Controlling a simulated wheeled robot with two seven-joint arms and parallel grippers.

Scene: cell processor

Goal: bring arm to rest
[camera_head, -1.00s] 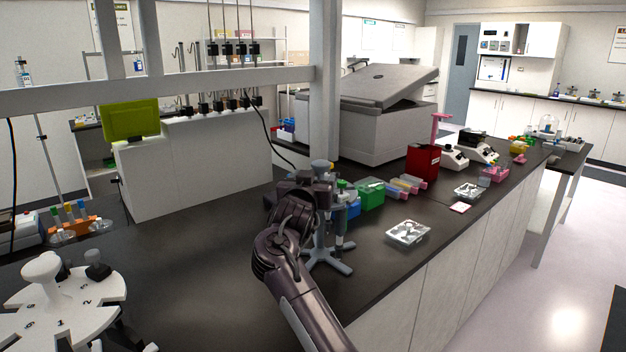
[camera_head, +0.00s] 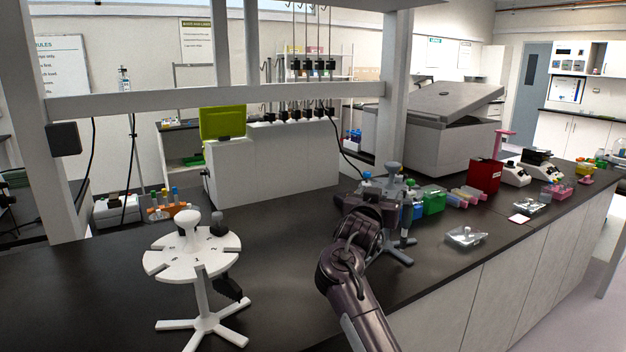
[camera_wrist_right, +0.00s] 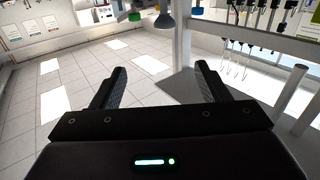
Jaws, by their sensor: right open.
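My right arm comes in from the bottom of the head view. Its gripper (camera_head: 368,208) is above the dark bench, in front of a grey stand (camera_head: 402,256) with upright pipettes, and hides part of it. In the right wrist view my right gripper (camera_wrist_right: 158,82) has its two black fingers spread wide, with nothing between them. Coloured round ends (camera_wrist_right: 165,20) of hanging items show beyond the fingers at the top of that view. My left gripper is not in view.
A white numbered carousel (camera_head: 178,262) stands on the bench at left. Blue and green boxes (camera_head: 433,202), a red box (camera_head: 484,176) and a clear tray (camera_head: 465,237) are right of the arm. A white frame post (camera_head: 393,90) rises behind. The bench between carousel and arm is clear.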

